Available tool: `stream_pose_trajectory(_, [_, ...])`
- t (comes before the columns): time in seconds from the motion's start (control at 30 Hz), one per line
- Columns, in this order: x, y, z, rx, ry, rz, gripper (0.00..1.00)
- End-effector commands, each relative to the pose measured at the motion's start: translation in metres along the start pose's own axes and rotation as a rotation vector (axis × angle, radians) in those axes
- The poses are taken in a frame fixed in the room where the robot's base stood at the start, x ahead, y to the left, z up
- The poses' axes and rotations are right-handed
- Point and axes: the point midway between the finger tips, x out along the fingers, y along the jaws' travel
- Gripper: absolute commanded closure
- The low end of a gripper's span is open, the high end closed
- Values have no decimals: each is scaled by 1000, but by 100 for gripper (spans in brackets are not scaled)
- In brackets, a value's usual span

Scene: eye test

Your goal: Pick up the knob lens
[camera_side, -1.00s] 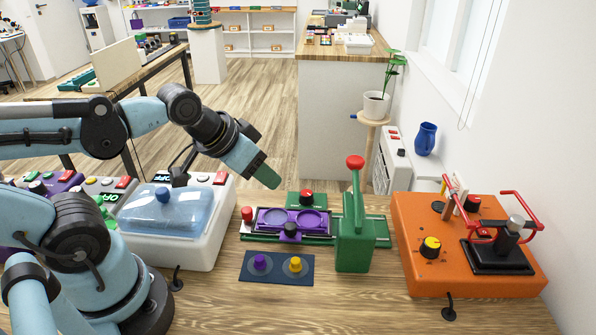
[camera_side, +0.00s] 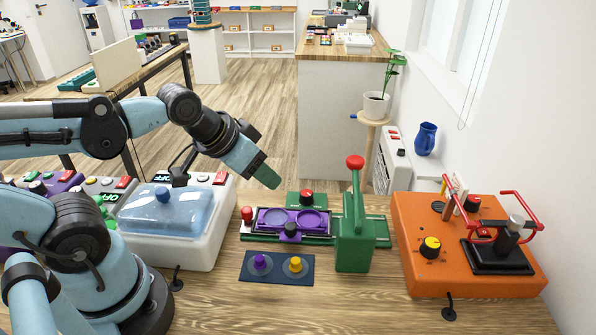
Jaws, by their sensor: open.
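Two clear round lenses with knobs lie side by side on a dark blue mat (camera_side: 277,277). One lens has a purple knob (camera_side: 260,261), the other a yellow knob (camera_side: 295,264). I cannot tell which one is the knob lens. My gripper (camera_side: 269,181) hangs above and behind the mat, over the back edge of the table, apart from both lenses. Its green end points down and right. It is open, and I see nothing held in it.
A green press (camera_side: 355,235) with a red-topped lever stands right of the mat. A purple tray with two round recesses (camera_side: 313,220) lies behind the mat. A blue-lidded white box (camera_side: 213,235) is left, an orange device (camera_side: 415,270) right.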

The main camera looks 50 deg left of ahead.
Motion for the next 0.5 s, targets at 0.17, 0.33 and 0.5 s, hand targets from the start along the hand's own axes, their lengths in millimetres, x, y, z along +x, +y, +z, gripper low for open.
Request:
stream_pose_trajectory(0.17, [0, 0, 0, 0, 0, 0, 51])
stream_pose_trajectory(0.33, [0, 0, 0, 0, 0, 0, 51])
stream_pose_trajectory(0.5, [0, 8, 4, -54, -65, 13, 51])
